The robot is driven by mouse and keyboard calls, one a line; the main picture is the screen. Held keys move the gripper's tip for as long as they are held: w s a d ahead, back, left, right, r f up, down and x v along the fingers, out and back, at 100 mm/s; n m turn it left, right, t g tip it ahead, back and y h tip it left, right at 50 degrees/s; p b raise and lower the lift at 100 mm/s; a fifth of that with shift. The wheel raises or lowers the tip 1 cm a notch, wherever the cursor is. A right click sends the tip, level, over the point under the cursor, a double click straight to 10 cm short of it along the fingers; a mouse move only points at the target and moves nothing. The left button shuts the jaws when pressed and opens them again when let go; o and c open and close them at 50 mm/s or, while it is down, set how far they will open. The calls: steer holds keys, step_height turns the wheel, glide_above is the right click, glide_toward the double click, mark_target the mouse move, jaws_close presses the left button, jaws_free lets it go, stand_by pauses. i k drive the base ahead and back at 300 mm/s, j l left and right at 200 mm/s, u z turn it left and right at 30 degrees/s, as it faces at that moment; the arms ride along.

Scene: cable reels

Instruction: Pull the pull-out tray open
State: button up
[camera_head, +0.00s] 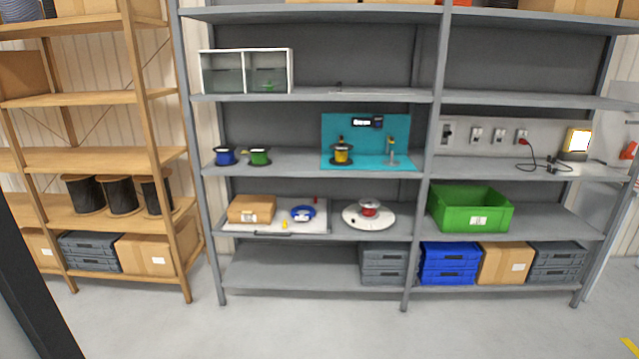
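The pull-out tray (320,222) is a flat light-grey tray on the second shelf from the bottom of the grey rack. A dark handle (272,234) runs along its front edge, and this edge lies about level with the shelf front. On the tray are a cardboard box (251,208), a blue reel (303,213), a small yellow piece (285,224) and a small red piece (316,200). My gripper is not in view.
Right of the tray, a red reel (369,207) stands on a white round turntable (382,220). A green crate (443,216) is further right. Grey crates (383,267) stand on the bottom shelf. The floor (330,325) before the rack is clear.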

mark_target(318, 225)
steer(key=i+u, duration=0.1)
steer(key=i, duration=0.75)
steer(key=i+l, duration=0.15)
steer(key=i, duration=0.75)
steer(key=i+l+u, duration=0.45)
steer(key=i, duration=0.25)
steer(key=i+l+u, duration=0.4)
steer(key=i+l, duration=0.15)
steer(key=i+z, duration=0.3)
steer(key=i, duration=0.35)
